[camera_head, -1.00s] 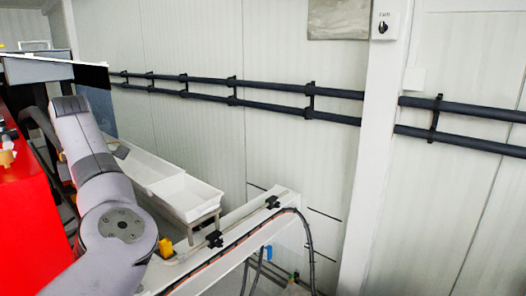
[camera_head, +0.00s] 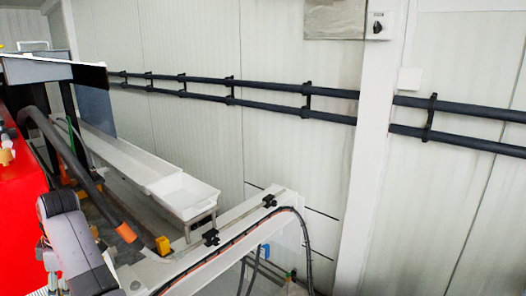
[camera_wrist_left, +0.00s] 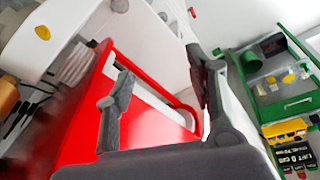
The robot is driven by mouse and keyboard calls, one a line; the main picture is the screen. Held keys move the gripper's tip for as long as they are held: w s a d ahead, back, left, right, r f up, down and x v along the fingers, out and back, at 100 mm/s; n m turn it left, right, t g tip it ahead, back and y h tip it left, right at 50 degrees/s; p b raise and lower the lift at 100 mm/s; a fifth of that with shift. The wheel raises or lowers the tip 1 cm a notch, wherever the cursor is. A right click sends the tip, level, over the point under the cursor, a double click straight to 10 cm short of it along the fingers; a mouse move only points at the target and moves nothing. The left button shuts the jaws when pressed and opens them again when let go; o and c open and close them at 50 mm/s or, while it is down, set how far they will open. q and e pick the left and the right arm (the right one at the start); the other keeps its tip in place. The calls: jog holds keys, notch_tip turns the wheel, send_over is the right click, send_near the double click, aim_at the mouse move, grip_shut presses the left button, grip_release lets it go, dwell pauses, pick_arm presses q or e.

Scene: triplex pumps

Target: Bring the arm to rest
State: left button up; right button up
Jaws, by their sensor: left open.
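My left arm (camera_head: 75,245) shows at the lower left of the head view, bent low in front of the red machine (camera_head: 22,205). Its gripper is outside that view. In the left wrist view my left gripper (camera_wrist_left: 160,72) is open, with its two fingers apart and nothing between them. Behind the fingers are a red frame (camera_wrist_left: 82,125) and a white surface. I cannot tell how close they are. My right gripper is not in view.
A white trough (camera_head: 185,195) and a white beam (camera_head: 235,225) with cables lie right of the arm. Dark pipes (camera_head: 270,103) run along the wall. The left wrist view shows a green case (camera_wrist_left: 285,85) and a yellow item (camera_wrist_left: 285,130) at right.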

pick_arm(q)
jog(key=s+d+f+m+t+y, duration=0.3)
jog(key=s+f+m, duration=0.7)
jog(key=f+m, duration=0.15)
jog(key=s+d+f+m+h, duration=0.35)
jog(key=s+d+m, duration=0.45)
jog(key=d, duration=0.4)
jog(key=s+d+f+m+h, duration=0.3)
jog(key=s+d+f+m, duration=0.15)
jog(key=s+d, duration=0.6)
notch_tip(320, 180, down, 31)
jog(key=b, duration=0.8)
jog(key=s+a+f+g+b, duration=0.1)
jog(key=s+f+b, duration=0.2)
jog(key=s+f, duration=0.6)
jog(key=s+a+f+m+g+b, duration=0.1)
jog(key=s+f+b, duration=0.2)
jog(key=s+f, duration=0.6)
notch_tip(320, 180, down, 7)
jog(key=shift+a+r, duration=0.1)
jog(key=shift+a, duration=0.2)
